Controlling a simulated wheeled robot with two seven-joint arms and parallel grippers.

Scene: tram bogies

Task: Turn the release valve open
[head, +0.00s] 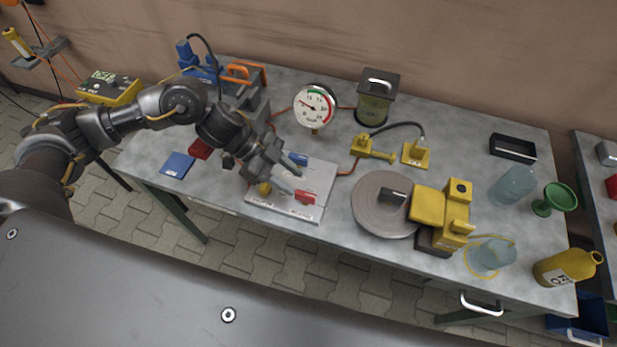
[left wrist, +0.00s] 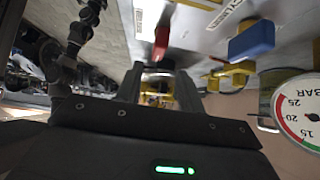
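A pale valve panel (head: 318,178) lies on the bench. It carries a blue handle (head: 298,158) at its far side and a red handle (head: 305,197) near its front edge; I cannot read which is the release valve. In the left wrist view the red handle (left wrist: 162,42) is just beyond my fingers, and the blue handle (left wrist: 251,40) is to its right by a "CYLINDER" label. My left gripper (head: 284,181) hangs over the panel's left part, fingers apart and empty. It hides part of the panel. My right gripper is not in view.
A round pressure gauge (head: 315,105) stands behind the panel. A grey disc (head: 384,204) and a yellow cylinder unit (head: 428,207) stand to the right. A blue card (head: 177,165) and a red block (head: 200,148) lie at the left. The bench's front edge is close to the panel.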

